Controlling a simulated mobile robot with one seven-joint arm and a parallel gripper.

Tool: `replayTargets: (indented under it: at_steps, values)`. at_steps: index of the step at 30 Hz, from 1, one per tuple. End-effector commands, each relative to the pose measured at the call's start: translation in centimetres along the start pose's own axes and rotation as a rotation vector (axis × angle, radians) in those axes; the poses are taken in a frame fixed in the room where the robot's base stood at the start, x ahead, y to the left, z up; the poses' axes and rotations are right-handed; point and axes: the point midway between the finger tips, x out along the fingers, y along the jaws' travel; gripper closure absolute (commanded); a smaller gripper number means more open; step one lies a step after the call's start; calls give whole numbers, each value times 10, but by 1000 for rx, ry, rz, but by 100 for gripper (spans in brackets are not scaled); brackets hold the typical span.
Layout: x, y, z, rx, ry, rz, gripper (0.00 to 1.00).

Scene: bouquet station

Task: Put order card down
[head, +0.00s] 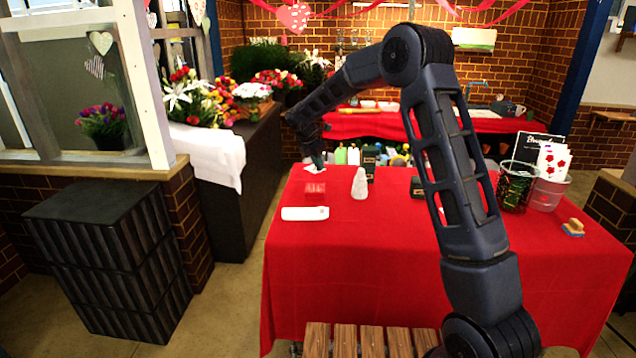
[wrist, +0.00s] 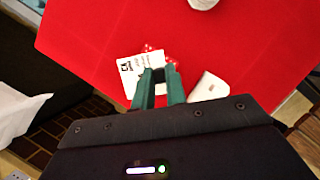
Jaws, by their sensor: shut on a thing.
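The order card (head: 314,169) is a small white card at the far left corner of the red table. In the wrist view the card (wrist: 138,70) shows dark print and lies across the far side of my fingertips. My gripper (head: 317,161) points down over this corner and is shut on the card; its green fingers (wrist: 159,78) cover the card's lower right part in the wrist view. I cannot tell whether the card touches the cloth.
The red-clothed table (head: 420,270) holds a red block (head: 315,190), a white dish (head: 305,213) and a white cone-shaped thing (head: 360,185) near the card. The table's middle front is clear.

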Motion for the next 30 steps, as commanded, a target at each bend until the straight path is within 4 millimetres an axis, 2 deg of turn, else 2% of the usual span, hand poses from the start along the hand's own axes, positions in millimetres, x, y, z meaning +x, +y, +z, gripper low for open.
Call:
replayTargets:
  at_steps: [4,13,21,30]
  values:
    - [24,-1,-10,0,0,-3,100]
    - [42,0,-17,0,-1,-1,100]
    - [73,0,-30,0,0,-1,100]
    - [75,0,-30,1,-1,0,100]
